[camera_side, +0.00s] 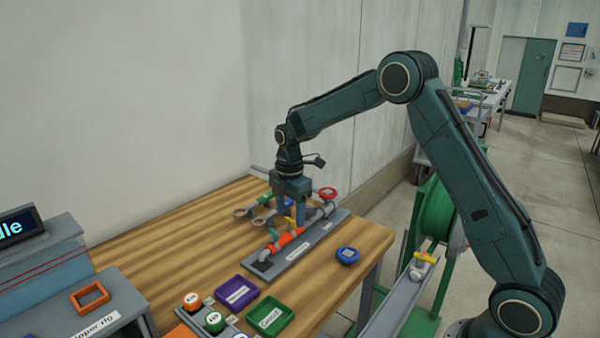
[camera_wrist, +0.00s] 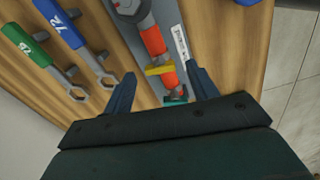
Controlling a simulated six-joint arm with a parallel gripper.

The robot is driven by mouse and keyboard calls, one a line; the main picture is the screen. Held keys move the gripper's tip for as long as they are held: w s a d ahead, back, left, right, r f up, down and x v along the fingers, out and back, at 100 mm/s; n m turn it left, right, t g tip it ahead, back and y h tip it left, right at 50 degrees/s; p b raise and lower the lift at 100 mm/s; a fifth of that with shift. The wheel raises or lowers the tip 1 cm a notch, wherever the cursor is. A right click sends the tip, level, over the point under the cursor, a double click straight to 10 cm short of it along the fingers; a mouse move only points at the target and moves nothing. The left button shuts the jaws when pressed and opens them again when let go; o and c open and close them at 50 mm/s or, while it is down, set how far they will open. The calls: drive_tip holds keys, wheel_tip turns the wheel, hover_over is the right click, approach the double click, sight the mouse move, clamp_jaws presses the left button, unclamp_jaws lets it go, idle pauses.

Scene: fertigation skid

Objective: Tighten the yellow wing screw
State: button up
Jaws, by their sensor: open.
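The yellow wing screw (camera_wrist: 160,69) sits across an orange-red pipe fitting (camera_wrist: 151,40) and lies between my finger tips in the wrist view. In the side view a small yellow part of it (camera_side: 290,221) shows beside my fingers, partly hidden. My gripper (camera_side: 289,222) points down over the pipe assembly on a grey base plate (camera_side: 318,246). In the wrist view my gripper (camera_wrist: 160,76) is open, one finger on each side of the wing screw, with gaps to both. I cannot tell the finger height exactly.
Green-handled (camera_wrist: 25,45) and blue-handled (camera_wrist: 62,25) wrenches lie left of the pipe. A red knob (camera_side: 327,193) stands behind. A blue round device (camera_side: 348,255), purple tray (camera_side: 237,292) and green tray (camera_side: 270,316) are nearer the front. Bare wood lies left.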

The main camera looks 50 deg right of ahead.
drive_tip(key=shift+f, duration=0.75)
drive_tip(key=c, duration=1)
